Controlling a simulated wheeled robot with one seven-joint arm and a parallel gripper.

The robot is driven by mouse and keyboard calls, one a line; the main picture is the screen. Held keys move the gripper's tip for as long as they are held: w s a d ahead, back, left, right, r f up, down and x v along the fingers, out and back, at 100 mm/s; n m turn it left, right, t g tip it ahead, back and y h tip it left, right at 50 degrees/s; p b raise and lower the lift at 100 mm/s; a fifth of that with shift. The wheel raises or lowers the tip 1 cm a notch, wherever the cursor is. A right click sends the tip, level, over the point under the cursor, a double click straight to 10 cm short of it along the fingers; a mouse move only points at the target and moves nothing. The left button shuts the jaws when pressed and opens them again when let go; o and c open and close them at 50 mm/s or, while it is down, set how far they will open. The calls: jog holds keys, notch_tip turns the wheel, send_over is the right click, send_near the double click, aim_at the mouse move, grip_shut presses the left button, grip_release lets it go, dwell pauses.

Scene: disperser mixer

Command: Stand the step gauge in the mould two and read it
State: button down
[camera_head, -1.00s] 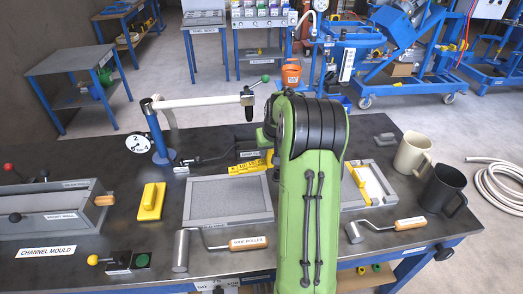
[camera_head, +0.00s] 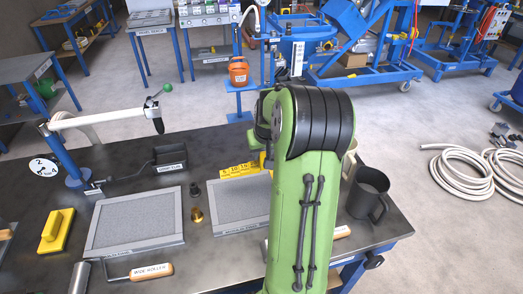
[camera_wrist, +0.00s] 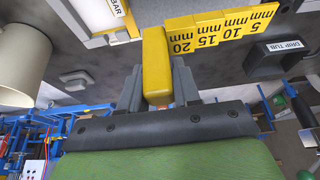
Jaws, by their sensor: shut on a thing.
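My gripper (camera_wrist: 157,88) is shut on the yellow step gauge (camera_wrist: 153,50). The gauge is a stepped bar marked 5, 10, 15 and 20 mm; in the head view its steps (camera_head: 238,170) show left of my arm, above or behind the right-hand mould. The gripper is hidden behind my arm there. Two shallow framed moulds lie on the dark bench: a left one (camera_head: 135,247) with a grey fill, and a right one (camera_head: 240,229), also grey inside, partly covered by my arm. I cannot read which is mould two.
A brass piece (camera_head: 196,216) and a dark piece stand between the moulds. A black tub (camera_head: 171,159) labelled drip tub sits behind.

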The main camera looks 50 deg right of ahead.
jog(key=shift+f+b, duration=4.15)
jog(key=shift+f, duration=1.1)
jog(key=shift+f, duration=0.15)
jog(key=c, duration=0.7)
grip_release()
jog(key=p+v, duration=0.4)
jog(key=v, duration=1.1)
jog(key=shift+a+r+p, duration=0.1)
jog(key=shift+r+p, duration=0.25)
